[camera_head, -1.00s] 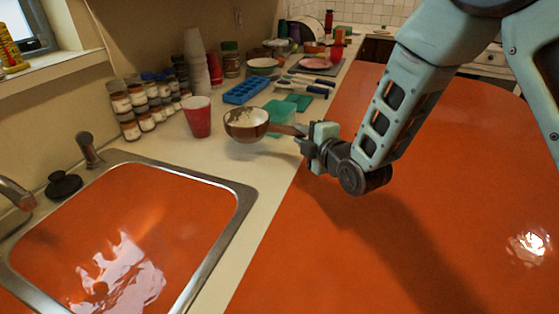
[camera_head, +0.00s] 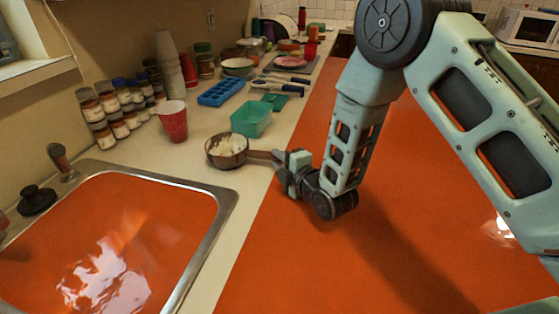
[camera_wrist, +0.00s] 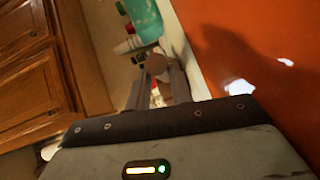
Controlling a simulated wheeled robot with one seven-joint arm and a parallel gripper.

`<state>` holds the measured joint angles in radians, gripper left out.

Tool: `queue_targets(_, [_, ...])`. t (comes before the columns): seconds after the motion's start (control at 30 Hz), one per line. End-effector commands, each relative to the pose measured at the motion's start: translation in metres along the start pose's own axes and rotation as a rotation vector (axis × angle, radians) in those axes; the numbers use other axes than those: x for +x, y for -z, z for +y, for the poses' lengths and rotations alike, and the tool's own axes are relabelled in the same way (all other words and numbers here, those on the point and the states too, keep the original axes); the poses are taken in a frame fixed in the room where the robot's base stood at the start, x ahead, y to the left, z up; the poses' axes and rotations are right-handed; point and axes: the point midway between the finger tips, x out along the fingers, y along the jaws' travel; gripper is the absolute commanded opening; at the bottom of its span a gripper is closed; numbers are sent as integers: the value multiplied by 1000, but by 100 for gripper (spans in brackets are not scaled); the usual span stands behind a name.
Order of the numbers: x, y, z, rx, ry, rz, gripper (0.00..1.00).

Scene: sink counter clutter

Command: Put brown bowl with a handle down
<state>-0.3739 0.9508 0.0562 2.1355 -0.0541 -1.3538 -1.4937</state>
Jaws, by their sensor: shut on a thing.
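The brown bowl with a handle (camera_head: 228,163) is in the head view, upright, with white stuff inside. It is over the counter strip right of the sink, and I cannot tell whether its base touches the counter. My gripper (camera_head: 277,158) is shut on the bowl's handle (camera_head: 262,155), to the right of the bowl. In the wrist view my gripper's fingers (camera_wrist: 163,82) close around a brownish piece, likely the handle; the bowl itself is not clear there.
A teal container (camera_head: 252,120) stands just behind the bowl, and a red cup (camera_head: 173,125) stands to its left. The metal-rimmed sink (camera_head: 222,215) is at the front left. A blue tray (camera_head: 220,93) and several jars are further back. Clear counter (camera_head: 225,188) lies in front of the bowl.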

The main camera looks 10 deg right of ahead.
Motion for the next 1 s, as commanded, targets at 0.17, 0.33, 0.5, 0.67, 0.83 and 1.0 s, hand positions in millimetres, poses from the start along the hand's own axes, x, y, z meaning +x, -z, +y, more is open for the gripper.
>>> queue_targets(0.17, [0,0,-1,0,1,0,44])
queue_targets(0.33, [0,0,-1,0,1,0,44])
queue_targets(0.5, [-3,0,0,0,1,0,44])
queue_targets(0.67, [-28,0,-3,-1,4,0,44])
queue_targets(0.83, [-65,0,-3,0,3,0,44])
queue_targets(1.0, [-97,0,-2,-1,2,0,44])
